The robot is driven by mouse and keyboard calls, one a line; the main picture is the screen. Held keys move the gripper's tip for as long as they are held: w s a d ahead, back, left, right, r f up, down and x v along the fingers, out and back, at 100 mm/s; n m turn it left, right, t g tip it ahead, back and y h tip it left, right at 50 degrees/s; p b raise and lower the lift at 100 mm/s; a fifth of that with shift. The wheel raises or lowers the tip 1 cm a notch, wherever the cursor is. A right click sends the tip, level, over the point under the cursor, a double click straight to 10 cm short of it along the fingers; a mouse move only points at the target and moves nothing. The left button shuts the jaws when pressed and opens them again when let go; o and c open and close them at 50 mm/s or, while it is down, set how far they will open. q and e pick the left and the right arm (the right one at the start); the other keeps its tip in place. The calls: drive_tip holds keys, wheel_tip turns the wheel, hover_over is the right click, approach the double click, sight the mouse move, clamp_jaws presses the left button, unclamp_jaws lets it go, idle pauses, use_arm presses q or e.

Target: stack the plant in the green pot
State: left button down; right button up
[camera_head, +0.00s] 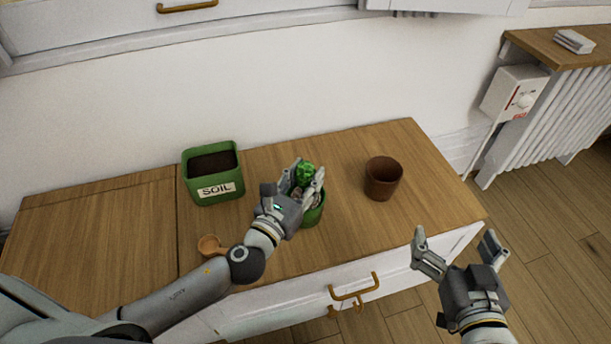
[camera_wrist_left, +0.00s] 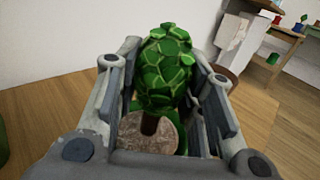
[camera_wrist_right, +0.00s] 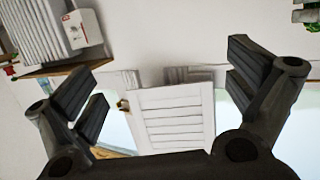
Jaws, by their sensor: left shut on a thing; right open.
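The plant (camera_head: 306,172) has a bright green leafy top. In the left wrist view the plant (camera_wrist_left: 165,65) shows a short brown stem in a round grey-brown soil plug (camera_wrist_left: 148,133). My left gripper (camera_head: 303,183) is shut on the plant, with its fingers on either side. The green pot (camera_head: 313,215) is on the cabinet top directly below and behind the left gripper, partly hidden by it. The plant is at the pot's mouth; I cannot tell how deep it sits. My right gripper (camera_head: 458,248) is open and empty, off the cabinet's front right edge.
A green soil box (camera_head: 214,189) stands at the back left of the wooden cabinet top (camera_head: 341,157). An empty brown pot (camera_head: 383,178) stands to the right. An orange scoop (camera_head: 210,246) lies near the front left. A radiator (camera_head: 546,115) is at the far right.

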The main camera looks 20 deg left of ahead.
use_arm(q)
drive_tip(key=c, duration=0.9)
unclamp_jaws()
drive_tip(key=shift+c, duration=0.2)
use_arm(e)
drive_tip(key=shift+w+a+r+t, duration=0.1)
drive_tip(key=shift+w+r+t, duration=0.05)
drive_tip(key=shift+r+t, duration=0.2)
